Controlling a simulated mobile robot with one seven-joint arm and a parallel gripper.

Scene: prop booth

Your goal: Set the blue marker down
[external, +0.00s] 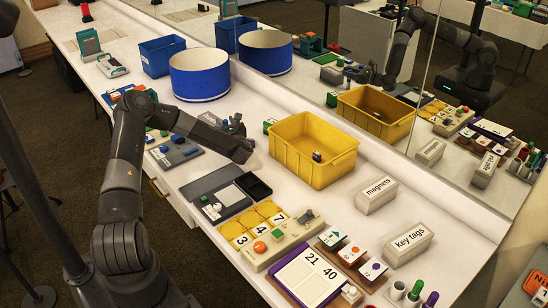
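My gripper (236,126) is over the middle of the white counter (330,200), left of the yellow bin and in front of the round blue tub. It is small and dark here, and I cannot tell whether its fingers are open or shut. I cannot make out a blue marker for certain, in the gripper or on the counter. A green marker (416,288) and a purple marker (432,298) stand in a holder at the front right.
A blue tub (200,84), grey tray (183,157), black case (219,201), number board (285,250), magnets box (377,196) and key tags box (409,245) crowd the counter. A mirror (400,150) lines the back.

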